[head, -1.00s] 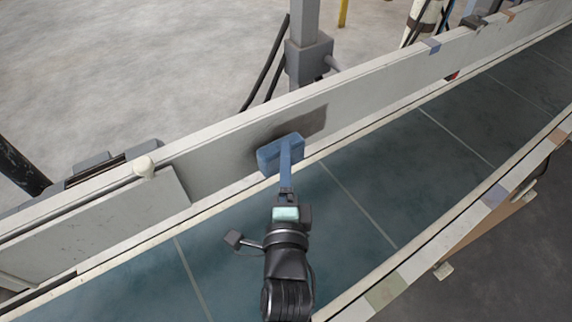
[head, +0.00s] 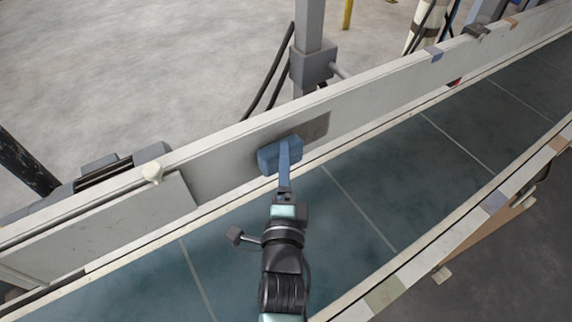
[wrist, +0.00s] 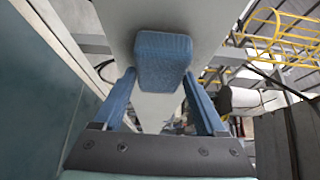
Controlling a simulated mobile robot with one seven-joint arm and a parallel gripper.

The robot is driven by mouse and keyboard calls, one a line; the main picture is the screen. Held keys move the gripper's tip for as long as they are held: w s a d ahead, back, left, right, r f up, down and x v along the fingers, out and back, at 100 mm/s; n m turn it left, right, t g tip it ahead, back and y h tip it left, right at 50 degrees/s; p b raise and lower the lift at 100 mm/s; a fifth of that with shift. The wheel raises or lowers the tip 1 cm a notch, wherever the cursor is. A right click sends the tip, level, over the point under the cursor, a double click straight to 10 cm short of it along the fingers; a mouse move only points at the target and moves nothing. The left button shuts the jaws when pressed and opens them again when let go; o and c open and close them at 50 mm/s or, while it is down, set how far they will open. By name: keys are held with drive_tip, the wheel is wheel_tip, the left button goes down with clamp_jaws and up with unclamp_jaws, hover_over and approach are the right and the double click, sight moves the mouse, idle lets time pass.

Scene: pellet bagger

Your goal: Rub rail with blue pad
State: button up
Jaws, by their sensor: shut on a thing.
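The rail (head: 225,173) is a long pale grey side wall along the conveyor, running from lower left to upper right in the head view. A dark smudge (head: 314,129) marks its inner face, just right of and behind the blue pad. The blue pad (head: 268,160) is a small rounded block at the rail's inner face; it also shows in the wrist view (wrist: 163,62). It appears to touch the rail, but the contact face is hidden. My gripper (head: 287,153) has blue fingers and is shut on the pad. In the wrist view its fingers (wrist: 160,85) stand either side of the pad.
The dark teal conveyor belt (head: 380,195) lies below my arm, clear of objects. A cream knob (head: 152,173) stands on the rail's top edge at left. A grey post (head: 309,60) with cables rises behind the rail.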

sight(299, 155)
drive_tip(key=shift+w+a+r, duration=0.1)
drive_tip(key=shift+w, duration=0.05)
drive_tip(key=d+b, duration=0.1)
drive_tip(key=w+d+b, duration=0.1)
drive_tip(key=b, duration=0.1)
drive_tip(key=shift+w+f, duration=0.1)
drive_tip(key=shift+f, duration=0.2)
drive_tip(key=shift+w+d+r+b, duration=0.15)
drive_tip(key=shift+w+d+b, duration=0.1)
drive_tip(key=shift+d+b, duration=0.2)
drive_tip(key=shift+w+d+b, duration=0.5)
drive_tip(key=shift+d+b, duration=0.15)
drive_tip(key=shift+b, duration=0.1)
drive_tip(key=shift+w+d+b, duration=0.55)
drive_tip(key=shift+w+d, duration=0.05)
drive_tip(key=shift+d, duration=0.15)
drive_tip(key=shift+w+d+b, duration=0.65)
drive_tip(key=shift+d+b, duration=0.25)
drive_tip(key=shift+d, duration=0.1)
drive_tip(key=shift+w+d+r+b, duration=0.1)
drive_tip(key=shift+w+d+b, duration=0.5)
drive_tip(key=shift+d, duration=0.3)
drive_tip(key=shift+w+d+b, duration=0.35)
drive_tip(key=shift+w+d, duration=0.35)
drive_tip(key=shift+d, duration=0.2)
